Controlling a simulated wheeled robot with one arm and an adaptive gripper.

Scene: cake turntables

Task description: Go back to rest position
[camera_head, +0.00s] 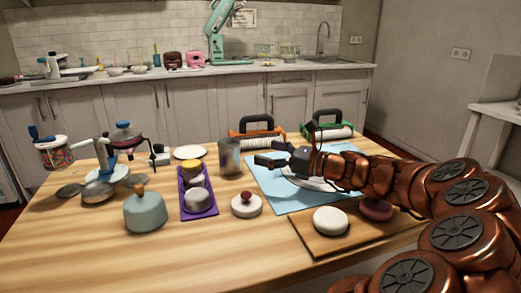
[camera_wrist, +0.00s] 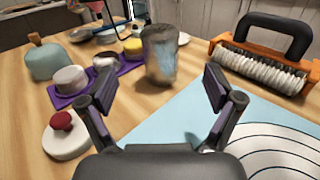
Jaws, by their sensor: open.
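My gripper (camera_head: 272,159) is at the end of my copper-coloured arm, above the light blue mat (camera_head: 262,184) on the wooden table. In the wrist view my gripper (camera_wrist: 158,90) has its two dark fingers spread apart with nothing between them. A grey, cloudy cylinder (camera_wrist: 159,55) stands beyond the fingertips; in the head view this cylinder (camera_head: 229,157) is just left of the gripper. A white disc with circle lines (camera_wrist: 285,150) lies on the mat, partly hidden by my arm in the head view.
An orange roller tool (camera_head: 257,134) and a green one (camera_head: 326,131) stand behind the mat. A purple tray (camera_head: 184,208), a teal pot (camera_head: 144,212) and a white lid with red knob (camera_head: 246,207) are to the left. A wooden board (camera_head: 345,250) with two round pieces lies in front. The table's front left is clear.

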